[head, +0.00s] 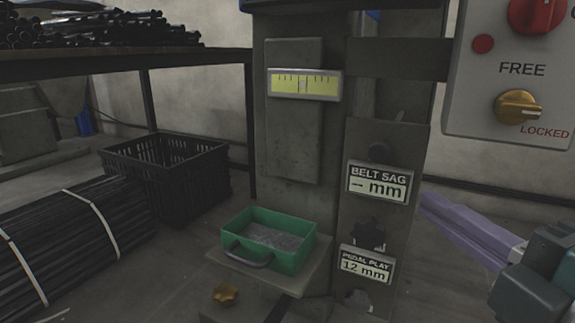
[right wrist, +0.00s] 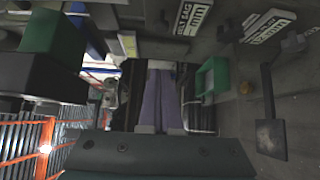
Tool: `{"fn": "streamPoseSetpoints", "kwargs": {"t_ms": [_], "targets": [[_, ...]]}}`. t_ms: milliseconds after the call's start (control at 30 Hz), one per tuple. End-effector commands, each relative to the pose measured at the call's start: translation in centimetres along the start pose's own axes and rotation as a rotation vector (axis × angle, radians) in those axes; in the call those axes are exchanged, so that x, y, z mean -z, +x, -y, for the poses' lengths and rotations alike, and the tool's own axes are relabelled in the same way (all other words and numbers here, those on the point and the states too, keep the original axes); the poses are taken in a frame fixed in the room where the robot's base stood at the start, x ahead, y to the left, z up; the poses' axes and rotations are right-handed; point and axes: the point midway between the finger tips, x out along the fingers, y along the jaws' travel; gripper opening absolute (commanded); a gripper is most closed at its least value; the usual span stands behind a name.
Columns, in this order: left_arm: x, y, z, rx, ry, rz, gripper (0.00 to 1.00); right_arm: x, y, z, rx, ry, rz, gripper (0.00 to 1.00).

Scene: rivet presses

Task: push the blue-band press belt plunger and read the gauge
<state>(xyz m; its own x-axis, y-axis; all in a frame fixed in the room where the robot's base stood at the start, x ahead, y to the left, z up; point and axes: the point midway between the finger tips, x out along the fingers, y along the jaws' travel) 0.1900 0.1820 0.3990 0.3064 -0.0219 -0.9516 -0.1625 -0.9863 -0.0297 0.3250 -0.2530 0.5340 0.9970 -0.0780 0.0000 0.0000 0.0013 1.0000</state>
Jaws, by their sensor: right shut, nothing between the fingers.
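The press (head: 290,140) stands upright in the middle of the head view, with a strip of its blue band (head: 315,9) at the top edge. Its BELT SAG gauge (head: 378,184) shows a dash before "mm". The fingers also show in the right wrist view (right wrist: 160,95).
A control box (head: 515,75) with FREE/LOCKED knob hangs at upper right. A green bin (head: 298,262) sits on a ledge low on the press. A black crate (head: 165,180) and bundled rods (head: 70,245) lie left. A yellow scale (head: 305,84) is above.

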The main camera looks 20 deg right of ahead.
Motion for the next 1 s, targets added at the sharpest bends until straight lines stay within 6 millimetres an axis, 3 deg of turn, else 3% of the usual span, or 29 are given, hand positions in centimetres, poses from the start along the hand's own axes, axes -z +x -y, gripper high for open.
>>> {"fn": "streamPoseSetpoints", "kwargs": {"t_ms": [167, 333, 800, 1000], "targets": [[0.0, -0.1, 0.0, -0.001, -0.001, 0.0, 0.5, 0.0, 0.1, -0.1, 0.0, 0.001, 0.0, 0.0], [0.1, -0.4, 0.0, -0.001, -0.001, 0.0, 0.5, 0.1, 1.5, -0.2, -0.003, 0.0, -0.004, 0.0], [0.1, -0.5, 0.2, 0.006, 0.007, 0.001, 0.5, -0.3, 10.6, 0.0, -0.003, -0.005, 0.0, 0.0], [-0.1, 0.2, 0.2, 0.008, 0.01, 0.002, 0.5, -2.3, 12.3, 0.1, -0.001, -0.003, 0.0, 0.0]]}}
